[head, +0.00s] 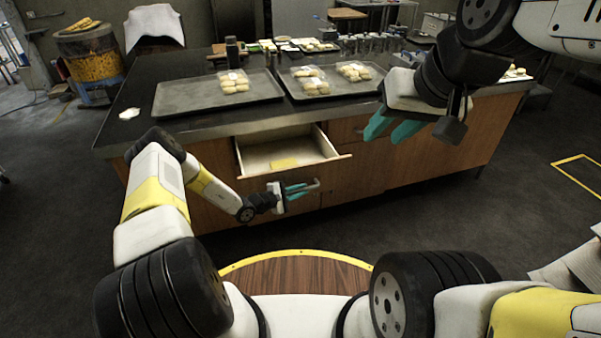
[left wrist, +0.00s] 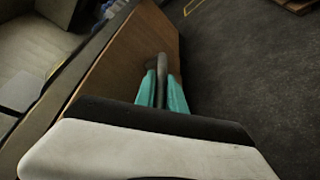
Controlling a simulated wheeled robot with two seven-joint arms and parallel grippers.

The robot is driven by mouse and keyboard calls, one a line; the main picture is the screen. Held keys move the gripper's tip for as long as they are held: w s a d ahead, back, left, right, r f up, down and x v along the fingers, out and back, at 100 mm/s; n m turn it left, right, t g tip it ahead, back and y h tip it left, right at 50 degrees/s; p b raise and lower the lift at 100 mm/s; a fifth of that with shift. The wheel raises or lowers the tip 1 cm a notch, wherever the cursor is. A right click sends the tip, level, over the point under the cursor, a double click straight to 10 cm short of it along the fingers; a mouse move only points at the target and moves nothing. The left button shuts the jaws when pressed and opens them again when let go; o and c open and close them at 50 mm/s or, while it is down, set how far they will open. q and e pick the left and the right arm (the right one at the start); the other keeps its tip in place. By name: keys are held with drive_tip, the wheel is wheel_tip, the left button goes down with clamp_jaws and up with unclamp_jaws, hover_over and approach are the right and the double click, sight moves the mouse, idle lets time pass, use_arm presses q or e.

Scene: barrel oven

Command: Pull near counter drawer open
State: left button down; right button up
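The near counter drawer (head: 258,157) stands pulled out from the wooden counter (head: 455,135), with its pale inside showing in the head view. My left gripper (head: 303,189) is at the drawer's front. In the left wrist view its teal fingers (left wrist: 161,88) close around the dark drawer handle (left wrist: 161,68), beside the brown front panel (left wrist: 125,62). My right gripper (head: 388,134) hangs in front of the counter's right part, its teal fingers apart and nothing between them.
Two grey trays (head: 185,98) (head: 300,95) with bagged buns stand on the dark countertop. A barrel-shaped container (head: 92,65) stands at the back left. Dark floor is free left and right of the counter.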

use_arm(q)
drive_tip(key=c, duration=1.4)
unclamp_jaws()
drive_tip(key=v, duration=0.7)
drive_tip(key=shift+s+a, duration=0.25)
drive_tip(key=shift+a, duration=0.05)
drive_tip(key=s+d+r+m+g+y, duration=0.1)
drive_tip(key=s+r+m+g, duration=0.25)
drive_tip(key=r, duration=0.65)
drive_tip(key=s+r+m+g, duration=0.2)
drive_tip(key=s+r+m, duration=0.15)
drive_tip(key=r, duration=0.55)
drive_tip(key=s+d+r+m+g+y, duration=0.1)
drive_tip(key=s+r+m+g, duration=0.2)
drive_tip(key=r, duration=0.7)
drive_tip(key=s+a+r+m+t+y, duration=0.2)
drive_tip(key=s+a+r+y, duration=0.2)
drive_tip(key=s+r, duration=0.5)
drive_tip(key=s+a+r+m+t+y, duration=0.2)
drive_tip(key=s+r, duration=0.6)
drive_tip(key=s, duration=0.4)
drive_tip(key=a+t+y, duration=0.1)
drive_tip(key=a+y, duration=0.1)
drive_tip(key=a, duration=0.1)
drive_tip(key=shift+a+r, duration=0.4)
